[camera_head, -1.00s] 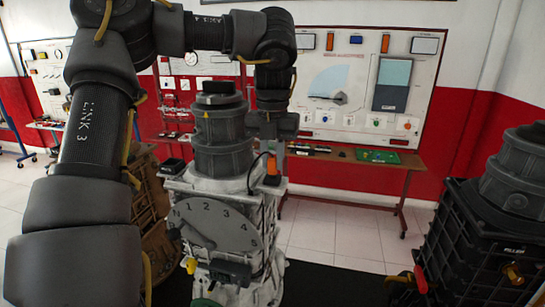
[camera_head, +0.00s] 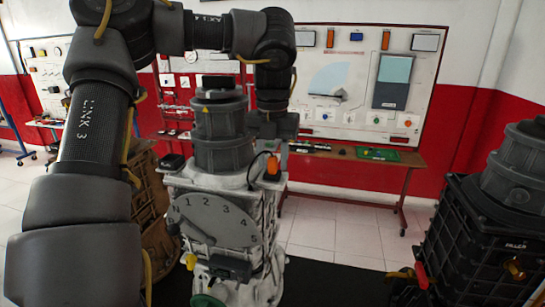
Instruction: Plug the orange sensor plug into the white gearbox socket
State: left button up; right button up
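The orange sensor plug (camera_head: 272,167) shows at the upper right edge of the white gearbox (camera_head: 183,183), with a thin black cable looping up to it from the gearbox top. The socket is not visible, so I cannot tell whether the plug is seated. My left arm arches over from the left and comes down behind the grey round housing (camera_head: 222,153). My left gripper (camera_head: 273,146) is just above the plug, small and dark. Its fingertips cannot be made out clearly, nor whether they touch the plug. My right gripper is not in view.
The gearbox's front carries a grey numbered dial (camera_head: 213,222). A black engine unit (camera_head: 465,235) with a red lever stands at the right. A brown unit (camera_head: 150,215) stands behind my arm. A wall board (camera_head: 350,60) and bench (camera_head: 405,162) are behind; the floor between is clear.

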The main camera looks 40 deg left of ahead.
pick_arm(q)
jog(key=shift+o, duration=0.7)
jog(key=shift+r, duration=0.3)
notch_tip(320, 180, up, 3)
jog(key=shift+f, duration=0.2)
notch_tip(320, 180, up, 7)
jog(key=p, duration=0.4)
jog(key=shift+f, duration=0.2)
jog(key=shift+r+p, duration=0.55)
jog(key=shift+p, duration=0.2)
